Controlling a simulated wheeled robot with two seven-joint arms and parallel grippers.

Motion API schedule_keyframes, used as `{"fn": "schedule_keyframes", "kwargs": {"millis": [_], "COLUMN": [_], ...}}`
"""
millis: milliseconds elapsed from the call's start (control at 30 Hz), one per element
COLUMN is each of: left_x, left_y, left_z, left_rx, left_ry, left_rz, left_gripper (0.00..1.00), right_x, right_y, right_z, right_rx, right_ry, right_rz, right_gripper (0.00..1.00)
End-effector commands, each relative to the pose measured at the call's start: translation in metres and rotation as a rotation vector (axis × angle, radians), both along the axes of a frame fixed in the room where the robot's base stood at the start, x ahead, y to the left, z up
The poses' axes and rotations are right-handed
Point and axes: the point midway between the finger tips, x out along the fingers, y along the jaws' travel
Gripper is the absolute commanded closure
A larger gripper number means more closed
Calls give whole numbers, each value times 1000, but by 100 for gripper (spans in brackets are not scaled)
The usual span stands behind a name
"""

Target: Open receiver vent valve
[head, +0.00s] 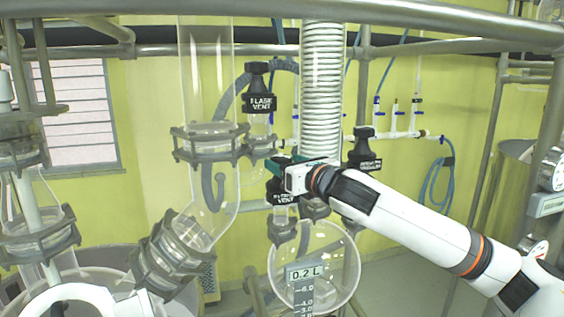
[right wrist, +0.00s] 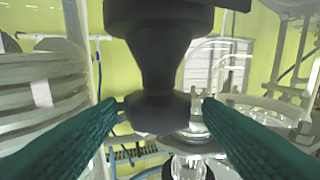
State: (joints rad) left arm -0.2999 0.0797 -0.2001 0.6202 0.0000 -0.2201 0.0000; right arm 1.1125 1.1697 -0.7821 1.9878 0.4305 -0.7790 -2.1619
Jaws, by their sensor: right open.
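The round glass receiver flask (head: 338,262) hangs at lower centre, with a 0.2 L readout on it. A black valve (head: 284,198) with a partly covered label sits just above it. My right gripper (head: 277,166) is at this valve's top and hides part of it. In the right wrist view, a black valve knob (right wrist: 158,70) stands upright between my two open teal fingers (right wrist: 160,108), which lie on either side of its lower part. I cannot tell whether they touch it.
A black valve labelled FLASK VENT (head: 261,92) stands up and left of my right gripper. Another black valve (head: 365,150) is behind my right forearm. The coil condenser (head: 322,80) and clamped glass column (head: 206,90) stand close by. A metal rail (head: 420,14) crosses above.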

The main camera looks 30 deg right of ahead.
Motion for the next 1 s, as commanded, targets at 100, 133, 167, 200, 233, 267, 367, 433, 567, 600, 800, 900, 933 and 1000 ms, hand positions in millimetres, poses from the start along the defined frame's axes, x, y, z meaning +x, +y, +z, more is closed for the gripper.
{"fn": "schedule_keyframes", "kwargs": {"millis": [100,133,167,200,233,267,367,433,567,600,800,900,933,1000], "left_x": [0,0,0,0,0,0,0,0,0,0,0,0,0,0], "left_y": [0,0,0,0,0,0,0,0,0,0,0,0,0,0], "left_z": [0,-1,-1,-1,-1,-1,-2,-2,-2,-2,-2,-2,-2,-2], "left_rx": [0,0,0,0,0,0,0,0,0,0,0,0,0,0], "left_ry": [0,0,0,0,0,0,0,0,0,0,0,0,0,0], "left_rz": [0,0,0,0,0,0,0,0,0,0,0,0,0,0], "left_gripper": [33,33,33,33,33,33,33,33,33,33,33,33,33,33], "right_x": [-15,-19,-22,-27,-31,-34,-45,-50,-54,-54,-54,-54,-54,-54], "right_y": [-2,-2,-2,-2,-3,-3,-3,-4,-3,-3,-3,-3,-3,-3], "right_z": [0,0,0,0,0,0,0,0,0,0,0,0,0,0], "right_rx": [-3,-2,-3,-3,-3,-3,-3,-2,0,0,0,0,0,0], "right_ry": [0,1,1,1,1,0,0,1,0,0,0,0,0,0], "right_rz": [-2,-2,-2,-2,-2,-2,-2,-2,-1,-1,-1,-1,-1,-1], "right_gripper": [40,40,40,40,40,40,40,40,40,40,40,40,40,40]}}
